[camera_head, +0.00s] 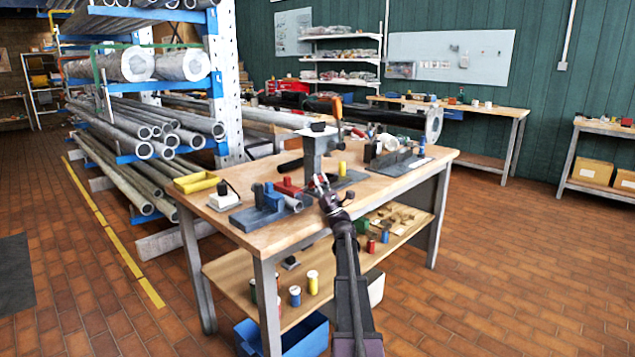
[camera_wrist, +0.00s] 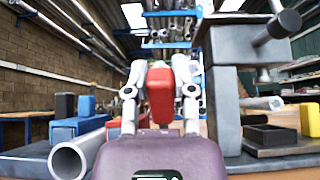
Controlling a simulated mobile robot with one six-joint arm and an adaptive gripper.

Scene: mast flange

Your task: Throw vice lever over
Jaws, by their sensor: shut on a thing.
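The vice (camera_head: 268,198) is a blue body on a grey base plate near the bench's front left, with a red block (camera_head: 288,187) beside it. A grey pipe (camera_head: 293,204) lies at the vice, its open end (camera_wrist: 68,162) large at lower left in the wrist view. My gripper (camera_head: 320,182) is just right of the vice, above the bench top. In the wrist view its two fingers are closed on a red grip (camera_wrist: 160,95), which appears to be the vice lever's. The lever's lower part is hidden behind my gripper's body.
A grey press (camera_head: 318,150) with an orange-handled lever stands close behind my gripper; its column (camera_wrist: 224,108) rises at right in the wrist view. A yellow tray (camera_head: 195,182) and a yellow cylinder (camera_head: 342,168) are on the bench. A pipe rack (camera_head: 225,80) stands behind left.

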